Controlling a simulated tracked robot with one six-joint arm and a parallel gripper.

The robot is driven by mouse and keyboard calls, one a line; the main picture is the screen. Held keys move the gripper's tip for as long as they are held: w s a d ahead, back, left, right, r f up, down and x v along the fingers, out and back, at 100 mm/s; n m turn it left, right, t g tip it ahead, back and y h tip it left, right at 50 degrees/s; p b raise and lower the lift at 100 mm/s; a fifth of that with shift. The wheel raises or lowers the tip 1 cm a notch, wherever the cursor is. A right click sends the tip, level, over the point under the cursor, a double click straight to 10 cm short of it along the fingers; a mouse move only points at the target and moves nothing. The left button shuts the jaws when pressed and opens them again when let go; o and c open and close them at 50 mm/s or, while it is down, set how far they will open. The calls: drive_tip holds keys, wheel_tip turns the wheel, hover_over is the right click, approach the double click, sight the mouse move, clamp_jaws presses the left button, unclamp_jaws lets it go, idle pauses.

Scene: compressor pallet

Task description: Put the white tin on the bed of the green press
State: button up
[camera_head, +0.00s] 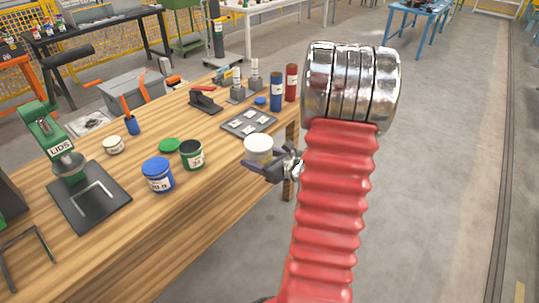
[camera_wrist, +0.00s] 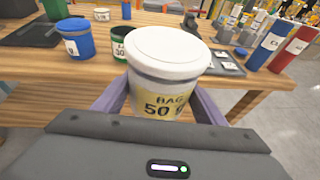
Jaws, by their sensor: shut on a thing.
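The white tin (camera_head: 258,146) has a white lid and a yellow label, and is held upright in my gripper (camera_head: 270,166) near the table's front edge. In the wrist view the white tin (camera_wrist: 165,70) stands between the two purple fingers, which close on its sides. Its label reads "50". The green press (camera_head: 52,143), marked LIDS, stands at the left end of the table, well left of my gripper. Its dark bed (camera_head: 88,205) is a flat plate with a pale right-angle mark, and looks empty.
A blue tin (camera_head: 158,175), a dark green tin (camera_head: 191,155) and a green lid (camera_head: 169,145) stand between my gripper and the press. A small white-lidded jar (camera_head: 113,145) is behind them. A grey tray (camera_head: 249,122) and blue and red cylinders (camera_head: 276,92) are behind my gripper.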

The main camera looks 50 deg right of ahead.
drive_tip(key=w+a+f+n+y, duration=0.2)
drive_tip(key=a, duration=0.9)
drive_tip(key=w+a+f+n+g+y, duration=0.1)
drive_tip(key=w+a+f+n+y, duration=0.1)
drive_tip(key=a, duration=1)
drive_tip(key=w+a+f+n+y, duration=0.2)
drive_tip(key=w+a+f+y, duration=0.1)
drive_tip(key=a, duration=0.9)
drive_tip(key=shift+w+f+g, duration=0.25)
drive_tip(key=shift+f+g, duration=0.15)
drive_tip(key=shift+f, duration=0.2)
drive_tip(key=shift+d, duration=0.1)
